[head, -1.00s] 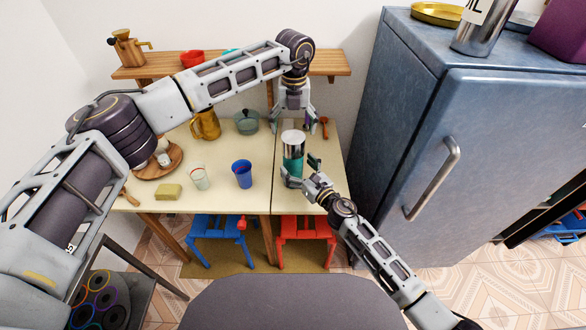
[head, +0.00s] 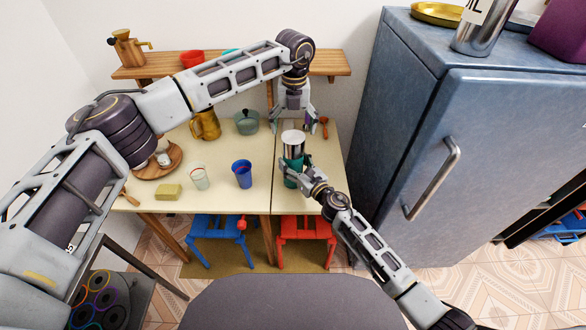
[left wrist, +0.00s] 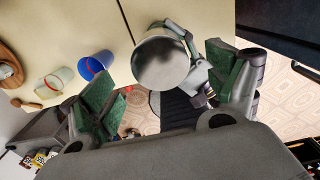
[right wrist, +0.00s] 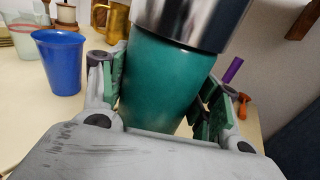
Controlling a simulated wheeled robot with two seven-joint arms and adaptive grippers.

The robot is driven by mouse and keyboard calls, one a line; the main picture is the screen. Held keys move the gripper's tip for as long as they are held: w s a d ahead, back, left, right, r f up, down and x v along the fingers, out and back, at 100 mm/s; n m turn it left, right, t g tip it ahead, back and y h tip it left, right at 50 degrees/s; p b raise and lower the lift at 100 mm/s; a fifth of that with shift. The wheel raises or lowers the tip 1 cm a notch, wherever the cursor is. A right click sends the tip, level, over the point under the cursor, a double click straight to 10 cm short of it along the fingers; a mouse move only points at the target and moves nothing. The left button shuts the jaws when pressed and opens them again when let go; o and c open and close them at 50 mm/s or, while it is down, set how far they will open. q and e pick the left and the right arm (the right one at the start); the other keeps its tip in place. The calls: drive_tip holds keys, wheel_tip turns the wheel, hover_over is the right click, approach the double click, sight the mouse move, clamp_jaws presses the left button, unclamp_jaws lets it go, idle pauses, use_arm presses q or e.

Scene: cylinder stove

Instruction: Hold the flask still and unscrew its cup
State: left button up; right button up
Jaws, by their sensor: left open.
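The flask has a teal body (right wrist: 165,80) and a shiny metal cup (head: 293,139) on top. It stands upright on the right part of the table. My right gripper (head: 292,166) is around the teal body below the cup; in the right wrist view its pads lie against both sides. My left gripper (head: 292,128) points down from above, just behind the cup, with its fingers spread and empty. In the left wrist view the cup (left wrist: 160,60) shows between the open green-padded fingers, apart from them. The flask's lower part is partly hidden by my right gripper.
A blue cup (head: 242,174), a clear cup (head: 200,178) and a yellow sponge (head: 168,192) stand to the left. A green pot (head: 246,122) and a yellow jug (head: 205,125) are behind. The blue fridge (head: 480,150) rises close on the right.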

drive_tip(key=c, duration=0.9)
use_arm(q)
drive_tip(key=shift+f, duration=0.1)
use_arm(e)
clamp_jaws()
use_arm(q)
drive_tip(key=shift+s+f, duration=0.15)
drive_tip(key=m, duration=0.4)
drive_tip(key=shift+d, duration=0.15)
drive_tip(key=m, duration=0.4)
drive_tip(key=shift+m, duration=0.4)
drive_tip(key=m, duration=0.3)
drive_tip(key=shift+r+m, duration=0.2)
drive_tip(key=shift+m, duration=0.2)
drive_tip(key=m, duration=0.4)
drive_tip(key=shift+m, duration=0.3)
drive_tip(key=m, duration=0.4)
drive_tip(key=shift+m, duration=0.4)
drive_tip(key=m, duration=0.4)
drive_tip(key=shift+m, duration=0.3)
drive_tip(key=m, duration=0.4)
drive_tip(key=shift+m, duration=0.3)
drive_tip(key=m, duration=0.4)
drive_tip(key=shift+m, duration=0.4)
